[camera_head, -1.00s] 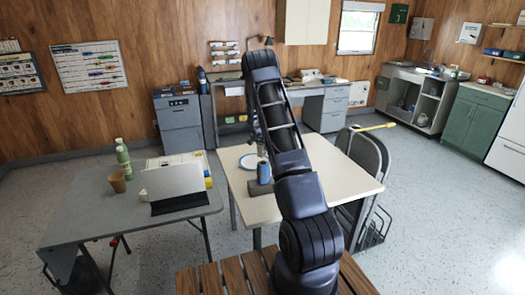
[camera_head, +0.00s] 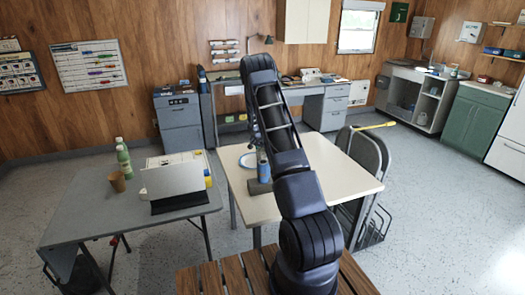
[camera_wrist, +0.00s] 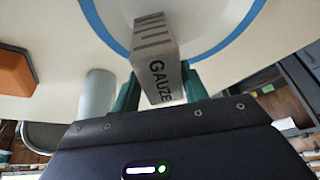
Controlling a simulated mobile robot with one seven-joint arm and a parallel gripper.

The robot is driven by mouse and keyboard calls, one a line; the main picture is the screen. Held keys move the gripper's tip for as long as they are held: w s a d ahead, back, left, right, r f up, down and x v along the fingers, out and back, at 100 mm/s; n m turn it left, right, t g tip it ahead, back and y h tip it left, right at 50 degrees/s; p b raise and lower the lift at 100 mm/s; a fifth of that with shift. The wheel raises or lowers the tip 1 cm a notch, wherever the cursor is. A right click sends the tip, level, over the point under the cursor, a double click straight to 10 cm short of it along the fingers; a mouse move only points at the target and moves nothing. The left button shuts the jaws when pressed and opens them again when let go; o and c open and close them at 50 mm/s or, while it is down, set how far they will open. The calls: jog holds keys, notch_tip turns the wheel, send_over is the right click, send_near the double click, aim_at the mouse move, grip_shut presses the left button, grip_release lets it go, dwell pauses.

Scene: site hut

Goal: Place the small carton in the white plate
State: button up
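The small carton (camera_wrist: 155,62), a pale grey box with the word GAUZE on it, is between the two green fingers of my gripper (camera_wrist: 160,90) in the wrist view. The fingers press against its sides. The white plate (camera_wrist: 215,22) with a blue rim is behind the carton in that view; whether the carton touches it I cannot tell. In the head view the plate (camera_head: 247,161) lies on the cream table, partly hidden by my arm. My gripper and the carton are mostly hidden there behind my arm.
A blue can (camera_head: 263,171) and a dark grey object (camera_head: 257,187) are close to the plate on the cream table (camera_head: 340,180). The wrist view shows an orange block (camera_wrist: 28,72) and a grey cylinder (camera_wrist: 97,93) at left. The table's right part is clear.

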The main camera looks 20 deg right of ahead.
jog(key=shift+o, duration=0.6)
jog(key=shift+r, duration=0.25)
jog(key=s+a+r+n, duration=0.1)
jog(key=s+a+r, duration=0.1)
jog(key=s+r, duration=0.5)
jog(key=s+a+r+y, duration=0.1)
jog(key=s+a+r, duration=0.15)
jog(key=r, duration=0.85)
jog(key=s+a+r+n, duration=0.1)
jog(key=s+a+r, duration=0.1)
jog(key=s+r, duration=0.5)
jog(key=s+a+r+n+y, duration=0.15)
jog(key=s+a+r, duration=0.25)
jog(key=s+r, duration=0.85)
jog(key=s+a+r+n, duration=0.1)
jog(key=s+a+n, duration=0.1)
jog(key=s, duration=1.3)
jog(key=s+a+r+n+t, duration=0.1)
jog(key=s+a+n, duration=0.2)
jog(key=s, duration=1.2)
jog(key=shift+s+a+r+y, duration=0.35)
jog(key=shift+a, duration=0.6)
